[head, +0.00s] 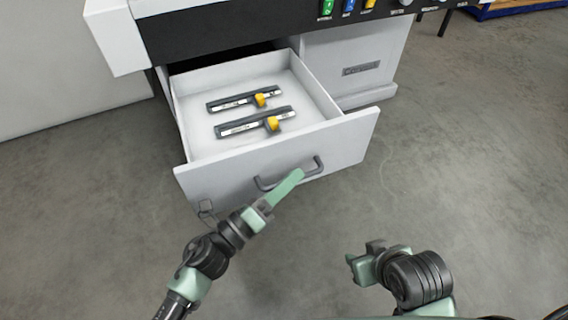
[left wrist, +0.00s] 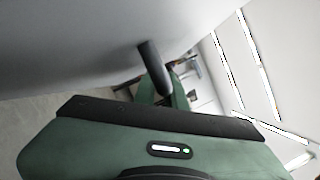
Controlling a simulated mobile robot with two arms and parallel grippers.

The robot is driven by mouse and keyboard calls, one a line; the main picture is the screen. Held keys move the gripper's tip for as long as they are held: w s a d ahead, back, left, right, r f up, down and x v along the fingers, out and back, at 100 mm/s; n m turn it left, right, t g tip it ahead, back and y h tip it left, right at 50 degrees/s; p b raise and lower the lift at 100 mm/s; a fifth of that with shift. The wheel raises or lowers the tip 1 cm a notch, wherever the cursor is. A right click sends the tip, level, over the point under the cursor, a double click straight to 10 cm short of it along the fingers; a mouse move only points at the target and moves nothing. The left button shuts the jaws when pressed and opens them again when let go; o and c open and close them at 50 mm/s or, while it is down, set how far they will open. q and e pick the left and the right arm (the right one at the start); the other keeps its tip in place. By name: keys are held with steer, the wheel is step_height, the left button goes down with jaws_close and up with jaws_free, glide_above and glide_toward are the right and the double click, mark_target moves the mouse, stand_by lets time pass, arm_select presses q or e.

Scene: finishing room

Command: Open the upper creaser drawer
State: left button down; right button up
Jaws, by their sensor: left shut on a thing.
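The white creaser drawer (head: 345,142) stands pulled well out of the machine in the head view. Its dark bar handle (head: 320,163) is on the drawer front. My left gripper (head: 290,183) is at this handle and shut on it, its green finger hiding the handle's middle. In the left wrist view the dark handle (left wrist: 150,65) runs from the pale drawer front to my green finger (left wrist: 148,92). My right gripper (head: 362,262) is low in the head view, away from the drawer and turned so its jaw gap does not show.
Two dark tools with yellow knobs (head: 261,100) (head: 272,124) lie in the drawer. The machine's black control panel (head: 240,30) is above it. A closed white cabinet front (head: 355,50) is to the right. The grey floor is clear around the drawer.

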arm_select(q)
steer(key=shift+s+f, duration=0.1)
steer(key=shift+s, duration=0.25)
arm_select(e)
steer(key=shift+s, duration=0.25)
arm_select(q)
steer(key=c, duration=1.7)
jaws_free()
steer(key=shift+c, duration=0.2)
steer(key=v, duration=0.7)
steer(key=shift+s+a, duration=0.2)
steer(key=shift+a, duration=0.1)
arm_select(e)
steer(key=shift+w+a+r+t, duration=0.1)
steer(key=shift+w+r+t, duration=0.05)
steer(key=shift+w, duration=0.3)
steer(key=shift+w+a+r+t, duration=0.1)
steer(key=shift+w+t, duration=0.05)
steer(key=shift+w, duration=0.25)
